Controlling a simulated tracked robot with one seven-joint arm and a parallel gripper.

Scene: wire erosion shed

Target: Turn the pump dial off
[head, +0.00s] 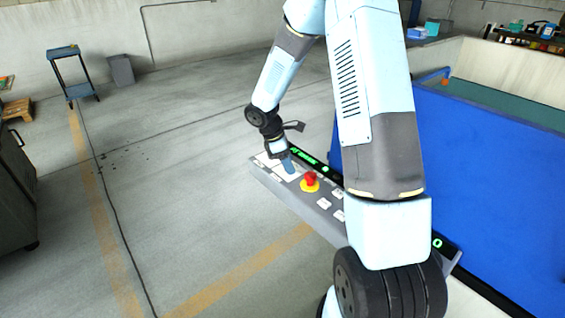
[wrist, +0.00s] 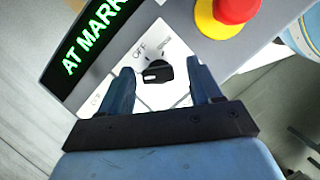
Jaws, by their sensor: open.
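The pump dial (wrist: 157,72) is a small black knob on a white plate, seen in the wrist view between my fingertips. The word OFF is printed beside it on the plate, with other labels too small to read surely. My gripper (wrist: 162,86) is open, with one blue finger on each side of the knob; I cannot tell whether either finger touches it. In the head view my gripper (head: 281,161) is over the far left end of the grey control panel (head: 262,172). The knob is hidden there.
A red emergency button (head: 311,178) on a yellow base sits close by on the panel; it also shows in the wrist view (wrist: 236,8). A green-lit display (wrist: 97,40) lies beside the dial. A blue machine (head: 470,170) fills the right. Open floor lies left of the panel.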

